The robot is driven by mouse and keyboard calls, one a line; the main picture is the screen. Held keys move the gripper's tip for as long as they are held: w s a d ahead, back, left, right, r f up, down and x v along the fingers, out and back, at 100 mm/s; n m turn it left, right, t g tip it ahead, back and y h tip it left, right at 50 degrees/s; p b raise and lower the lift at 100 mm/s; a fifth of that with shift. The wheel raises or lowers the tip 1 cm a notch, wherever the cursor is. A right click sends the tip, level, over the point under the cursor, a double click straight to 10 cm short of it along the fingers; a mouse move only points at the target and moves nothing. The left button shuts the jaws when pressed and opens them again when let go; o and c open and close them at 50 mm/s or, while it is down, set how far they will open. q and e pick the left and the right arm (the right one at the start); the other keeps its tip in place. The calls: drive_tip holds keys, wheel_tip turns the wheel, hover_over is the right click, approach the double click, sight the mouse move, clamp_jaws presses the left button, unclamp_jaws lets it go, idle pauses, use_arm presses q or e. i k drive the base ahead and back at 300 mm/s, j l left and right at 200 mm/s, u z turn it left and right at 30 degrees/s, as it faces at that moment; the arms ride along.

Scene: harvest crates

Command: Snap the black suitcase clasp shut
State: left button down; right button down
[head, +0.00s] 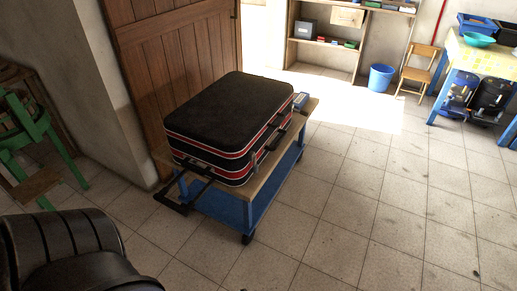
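The black suitcase (225,108) with red and white stripes lies flat on a wooden-topped blue cart (262,192). Its lid appears to be down. A black pull handle (178,207) sticks out from its near end, past the cart's edge. Dark fittings (272,141) show on its long right side, a carry handle or clasps among them. They are too small to tell which is the clasp or whether it is open. Neither of my grippers is in view.
A wooden door (172,55) is behind the cart. A green stand (35,140) is at the left. A blue bucket (381,77), a wooden chair (420,68) and a table (478,55) stand at the back right. The tiled floor (350,205) right of the cart is clear.

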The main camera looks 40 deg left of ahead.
sight(302, 112)
drive_tip(key=i+j+u, duration=0.6)
drive_tip(key=i+u, duration=0.3)
drive_tip(key=u, duration=0.5)
drive_tip(key=i+l+u, duration=0.1)
drive_tip(key=l+u, duration=1.15)
drive_tip(key=l, duration=1)
drive_tip(key=k+l+u, duration=0.1)
drive_tip(key=l, duration=0.55)
drive_tip(key=k+l, duration=0.1)
drive_tip(key=l, duration=0.5)
drive_tip(key=u, duration=0.05)
